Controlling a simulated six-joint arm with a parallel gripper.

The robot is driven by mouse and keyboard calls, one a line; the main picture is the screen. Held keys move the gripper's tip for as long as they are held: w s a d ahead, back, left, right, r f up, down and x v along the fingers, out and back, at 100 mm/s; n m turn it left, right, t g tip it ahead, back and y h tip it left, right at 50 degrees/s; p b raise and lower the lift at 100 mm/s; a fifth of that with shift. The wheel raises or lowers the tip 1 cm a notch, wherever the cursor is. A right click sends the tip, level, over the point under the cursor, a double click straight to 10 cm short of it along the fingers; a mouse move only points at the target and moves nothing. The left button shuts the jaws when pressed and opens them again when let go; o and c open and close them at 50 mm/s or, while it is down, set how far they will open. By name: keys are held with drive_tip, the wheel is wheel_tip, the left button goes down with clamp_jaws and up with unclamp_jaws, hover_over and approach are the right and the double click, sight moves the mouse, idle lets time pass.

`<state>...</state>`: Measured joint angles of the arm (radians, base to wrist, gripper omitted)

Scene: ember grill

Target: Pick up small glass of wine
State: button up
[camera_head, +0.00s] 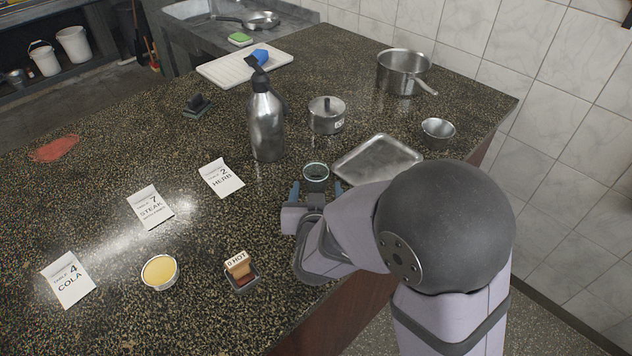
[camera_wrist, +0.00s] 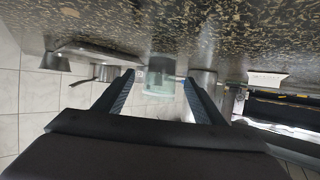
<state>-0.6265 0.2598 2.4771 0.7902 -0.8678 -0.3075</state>
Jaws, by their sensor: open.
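A small clear glass (camera_head: 316,174) with a greenish rim stands upright on the dark speckled counter. My gripper (camera_head: 317,189) is low over the counter on the near side of the glass, its blue-lined fingers open to the left and right of it. In the wrist view, which shows the counter at the top, the glass (camera_wrist: 159,80) appears centred between the two fingertips (camera_wrist: 158,88). I cannot tell whether either finger touches it, or what liquid is in it.
A metal tray (camera_head: 378,158) lies right of the glass. A steel bottle (camera_head: 265,125) and lidded pot (camera_head: 326,116) stand behind it. The counter's near edge is close to my arm.

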sight(316, 187)
drive_tip(key=shift+p+x, duration=0.45)
drive_tip(key=shift+x, duration=2.15)
drive_tip(key=shift+a, duration=0.15)
drive_tip(key=c, duration=1.2)
